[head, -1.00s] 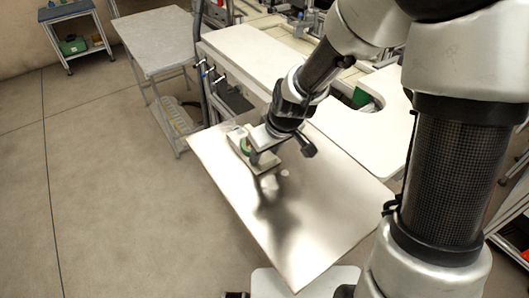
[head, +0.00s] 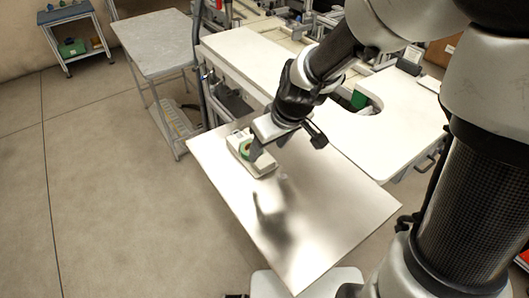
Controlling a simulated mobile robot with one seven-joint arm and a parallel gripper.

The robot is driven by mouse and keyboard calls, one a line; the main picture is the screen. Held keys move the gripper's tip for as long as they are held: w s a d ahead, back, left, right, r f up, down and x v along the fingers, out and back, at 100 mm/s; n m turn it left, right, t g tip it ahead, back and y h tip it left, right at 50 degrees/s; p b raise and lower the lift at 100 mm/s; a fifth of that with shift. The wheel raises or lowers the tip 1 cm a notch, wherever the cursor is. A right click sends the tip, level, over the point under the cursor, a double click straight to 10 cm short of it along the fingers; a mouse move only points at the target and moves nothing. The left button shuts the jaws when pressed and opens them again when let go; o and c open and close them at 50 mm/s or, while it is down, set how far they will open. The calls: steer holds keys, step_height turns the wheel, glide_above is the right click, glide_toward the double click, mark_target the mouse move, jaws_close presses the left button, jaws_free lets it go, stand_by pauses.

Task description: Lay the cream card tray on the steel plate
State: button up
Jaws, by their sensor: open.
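The cream card tray (head: 262,168) lies on the steel plate (head: 325,215), near the plate's far left edge. A green round thing and a pale piece sit in the tray, partly hidden by my gripper. My gripper (head: 262,146) is open just above the tray's right part, with its fingers pointing down. I cannot tell whether a finger touches the tray. The plate is shiny, and a dark reflection of my arm shows on it.
A white bench (head: 245,60) and a white table (head: 395,125) with a cut-out stand behind the plate. A grey table (head: 155,40) stands at the back left. A blue shelf cart (head: 68,15) is farther off. The plate's front is clear.

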steer(key=v, duration=0.6)
steer(key=s+d+r+m+t+h+p, duration=0.1)
steer(key=s+d+r+m+p, duration=0.1)
steer(key=s+d+r, duration=0.3)
steer(key=s+d+r+m+h+p, duration=0.1)
steer(key=s+d+r+m, duration=0.3)
steer(key=s+r, duration=0.5)
steer(key=shift+d+r+m+t+p, duration=0.45)
steer(key=shift+r+p, duration=0.25)
steer(key=shift+r, duration=0.1)
steer(key=shift+s, duration=0.1)
